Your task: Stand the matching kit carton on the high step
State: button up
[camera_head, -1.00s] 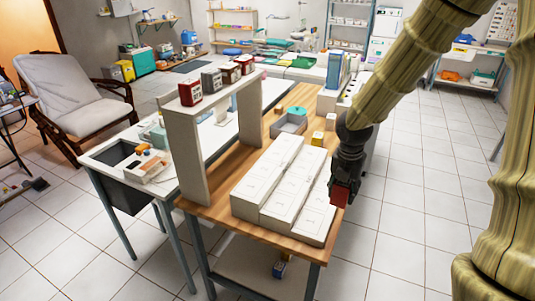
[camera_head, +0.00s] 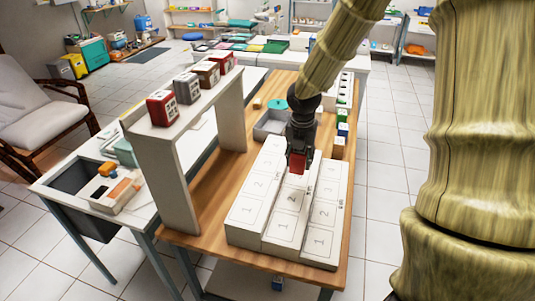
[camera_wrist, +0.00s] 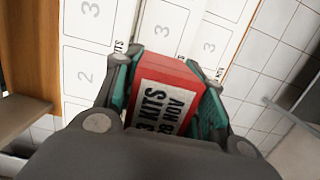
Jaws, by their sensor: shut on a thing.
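My gripper (camera_head: 299,150) is shut on a red carton (camera_head: 298,162) with a white label. In the wrist view the red carton (camera_wrist: 166,98) sits between both fingers, and its label reads partly "KITS" and "NOV". The white stepped block (camera_head: 290,200) lies on the wooden table below, with three long rows of cells numbered 1, 2 and 3. The carton is over the far part of the middle row, seemingly above its surface. The carton hides part of the numbered cells.
A white raised shelf (camera_head: 187,135) left of the block bears a red carton (camera_head: 162,108), a grey one (camera_head: 188,88), a brown one (camera_head: 206,73) and another red one. Small boxes stand on the right edge (camera_head: 340,140). A grey tray (camera_head: 269,125) lies behind the block.

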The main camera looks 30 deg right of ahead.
jog(key=p, duration=0.3)
send_over(270, 161)
jog(key=shift+a+f, duration=0.25)
jog(key=shift+f, duration=0.8)
jog(key=shift+s+f, duration=0.1)
jog(key=shift+s, duration=0.1)
jog(key=shift+f, duration=0.3)
jog(key=shift+f+p, duration=0.35)
jog(key=shift+f, duration=0.95)
jog(key=shift+f, duration=0.1)
jog(key=o, duration=1)
jog(key=r, duration=0.4)
jog(key=a+r+b, duration=0.1)
jog(key=r, duration=0.3)
jog(key=s+r+b, duration=0.1)
jog(key=r, duration=0.3)
jog(key=shift+a, duration=0.2)
